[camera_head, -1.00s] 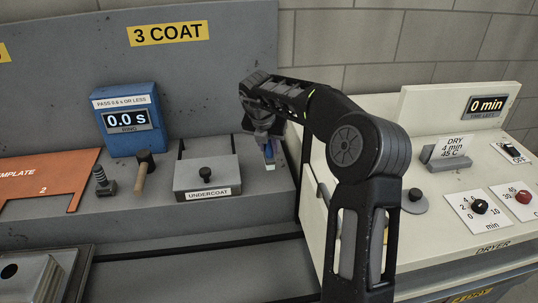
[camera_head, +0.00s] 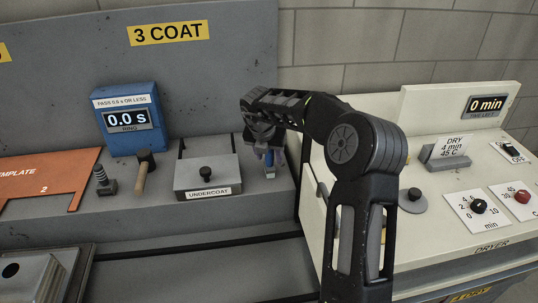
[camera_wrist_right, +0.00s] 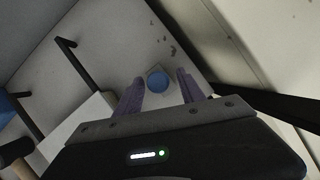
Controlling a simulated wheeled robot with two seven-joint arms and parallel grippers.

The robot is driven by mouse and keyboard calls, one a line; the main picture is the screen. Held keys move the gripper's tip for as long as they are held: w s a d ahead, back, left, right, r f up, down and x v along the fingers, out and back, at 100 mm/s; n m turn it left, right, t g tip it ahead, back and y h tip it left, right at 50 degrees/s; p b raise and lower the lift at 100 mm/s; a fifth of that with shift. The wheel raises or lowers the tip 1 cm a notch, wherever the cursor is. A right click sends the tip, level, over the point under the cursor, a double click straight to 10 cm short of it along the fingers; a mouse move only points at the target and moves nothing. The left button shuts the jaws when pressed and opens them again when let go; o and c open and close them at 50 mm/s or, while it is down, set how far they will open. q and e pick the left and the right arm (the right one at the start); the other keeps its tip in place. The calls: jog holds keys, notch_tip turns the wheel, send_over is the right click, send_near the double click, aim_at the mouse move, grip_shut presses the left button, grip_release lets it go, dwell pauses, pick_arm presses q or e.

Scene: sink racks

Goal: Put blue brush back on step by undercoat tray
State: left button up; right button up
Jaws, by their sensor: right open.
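The blue brush (camera_head: 269,158) stands on the grey step, just right of the undercoat tray (camera_head: 205,180). In the right wrist view it shows from above as a round blue top (camera_wrist_right: 157,82) over a pale square piece, and looks upright. My right gripper (camera_head: 270,163) is open, pointing down, with one finger on each side of the brush. In the right wrist view a gap shows between the fingers (camera_wrist_right: 159,92) and the blue top. The gripper hides part of the brush in the head view. My left gripper is not in view.
The blue ring timer (camera_head: 127,118) stands behind. The cream dryer (camera_head: 440,225) rises close on the right of the step.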

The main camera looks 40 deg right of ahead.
jog(key=b+v, duration=0.2)
jog(key=v, duration=1)
jog(key=shift+r, duration=0.15)
dwell(0.4)
